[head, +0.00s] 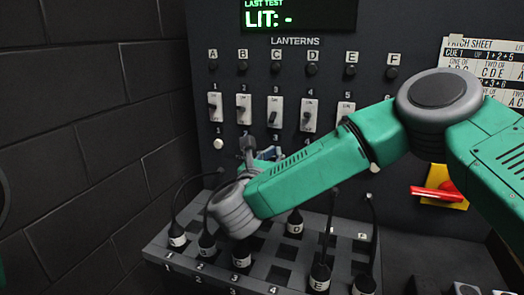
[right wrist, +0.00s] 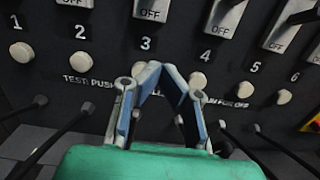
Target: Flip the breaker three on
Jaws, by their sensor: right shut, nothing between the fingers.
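Breaker three (head: 275,110) is a white plate with a dark lever in the row on the dark panel, under the number 3. The lever looks low on its plate. In the right wrist view only the lower part of its plate (right wrist: 152,12), marked OFF, shows at the top edge. My right gripper (head: 250,148) is shut and empty, in front of the panel below breakers two and three. Contact with the panel cannot be told. My left gripper is not in view.
Breakers one (head: 215,107), two (head: 244,108) and four (head: 309,115) flank breaker three closely. A slotted patch shelf (head: 185,262) with upright cabled plugs lies below my right arm. A red handle (head: 437,194) sits right.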

